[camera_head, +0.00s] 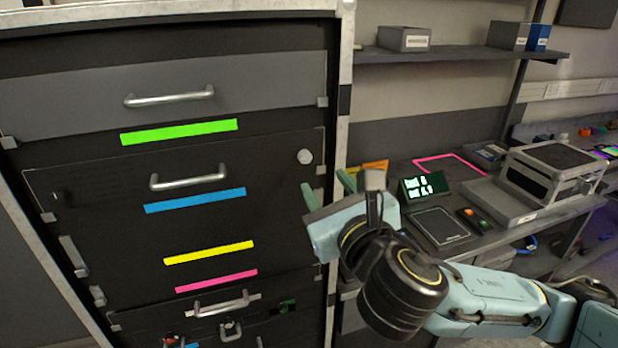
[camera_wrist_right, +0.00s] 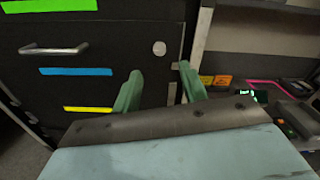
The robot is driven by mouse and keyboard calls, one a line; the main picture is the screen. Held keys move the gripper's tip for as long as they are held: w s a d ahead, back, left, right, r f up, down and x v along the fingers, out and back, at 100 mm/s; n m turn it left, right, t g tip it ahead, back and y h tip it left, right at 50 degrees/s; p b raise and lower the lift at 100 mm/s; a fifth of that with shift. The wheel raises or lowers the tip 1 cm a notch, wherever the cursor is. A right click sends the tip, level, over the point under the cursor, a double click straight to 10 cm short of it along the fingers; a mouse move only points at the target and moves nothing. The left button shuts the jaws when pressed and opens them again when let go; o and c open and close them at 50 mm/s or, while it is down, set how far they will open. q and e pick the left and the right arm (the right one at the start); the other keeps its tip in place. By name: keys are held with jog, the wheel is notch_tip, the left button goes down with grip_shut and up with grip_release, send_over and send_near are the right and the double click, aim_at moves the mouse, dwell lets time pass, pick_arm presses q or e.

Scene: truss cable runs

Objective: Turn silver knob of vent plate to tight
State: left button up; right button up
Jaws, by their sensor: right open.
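The silver knob (camera_head: 305,157) is a small round disc at the upper right of a black plate (camera_head: 100,220) on the rack front. It also shows in the right wrist view (camera_wrist_right: 159,48), ahead of and between my fingers. My right gripper (camera_head: 326,185) is open and empty, with two green fingers, just below and right of the knob in the head view. The fingers are apart from the knob. In the right wrist view my right gripper (camera_wrist_right: 160,85) points toward the rack. My left gripper is not in view.
The rack has metal handles (camera_head: 188,178) and coloured strips (camera_head: 195,200). At right, a bench holds a small lit display (camera_head: 424,185), a dark tablet-like panel (camera_head: 438,227) and a metal-edged case (camera_head: 552,172). A shelf (camera_head: 450,57) with boxes hangs above it.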

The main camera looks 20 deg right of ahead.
aim_at(306, 157)
jog(key=w+b, duration=0.3)
jog(key=w, duration=0.4)
jog(key=shift+w+a+b, duration=0.15)
jog(key=shift+b, duration=0.2)
jog(key=shift+w, duration=0.8)
jog(key=shift+r, duration=0.1)
grip_shut()
